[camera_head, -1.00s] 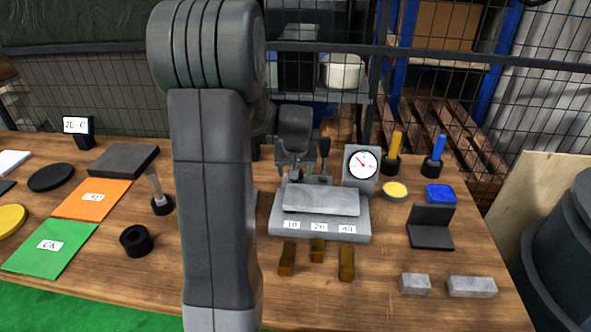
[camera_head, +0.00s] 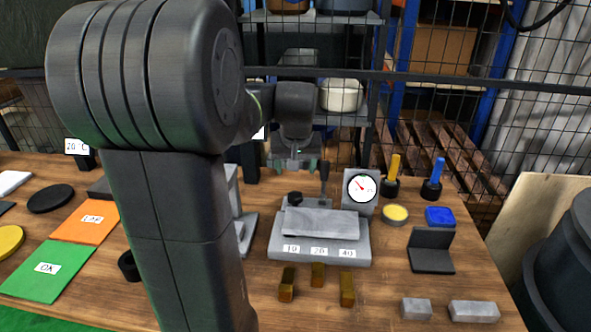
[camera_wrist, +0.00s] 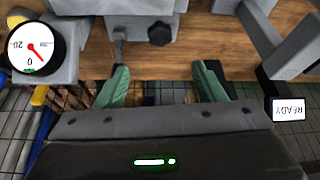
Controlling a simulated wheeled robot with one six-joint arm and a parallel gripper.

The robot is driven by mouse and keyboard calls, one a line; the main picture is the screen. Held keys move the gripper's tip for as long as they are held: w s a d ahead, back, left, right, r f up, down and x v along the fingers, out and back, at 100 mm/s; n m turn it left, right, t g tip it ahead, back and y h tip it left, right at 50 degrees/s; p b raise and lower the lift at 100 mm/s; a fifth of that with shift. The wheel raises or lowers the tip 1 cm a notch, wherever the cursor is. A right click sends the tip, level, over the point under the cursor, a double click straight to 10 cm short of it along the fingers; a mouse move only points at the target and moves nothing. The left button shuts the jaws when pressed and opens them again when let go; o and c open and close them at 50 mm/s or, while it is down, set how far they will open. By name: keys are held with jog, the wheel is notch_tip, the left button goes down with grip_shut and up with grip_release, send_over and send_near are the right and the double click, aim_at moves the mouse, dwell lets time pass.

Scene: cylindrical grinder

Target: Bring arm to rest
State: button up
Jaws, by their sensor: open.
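My gripper (camera_head: 296,165) is in the air above the back of the grey fixture block (camera_head: 320,252). In the wrist view its two green fingers (camera_wrist: 164,88) stand wide apart with nothing between them. The fixture block carries a grey plate, a black knob (camera_wrist: 160,34) and labels 10, 20 and 40. A round dial gauge (camera_head: 362,188) stands at its back right and also shows at the upper left of the wrist view (camera_wrist: 36,48). My arm hides part of the table's left side.
Several brass blocks (camera_head: 318,275) lie in front of the fixture. A black angle block (camera_head: 431,251) and grey blocks (camera_head: 474,311) are to the right. Green (camera_head: 48,270) and orange (camera_head: 86,222) mats lie left. A wire mesh fence (camera_head: 455,120) stands behind.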

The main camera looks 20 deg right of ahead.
aim_at(295, 195)
jog(key=x, duration=1.4)
jog(key=shift+w, duration=0.1)
jog(key=shift+r, duration=0.1)
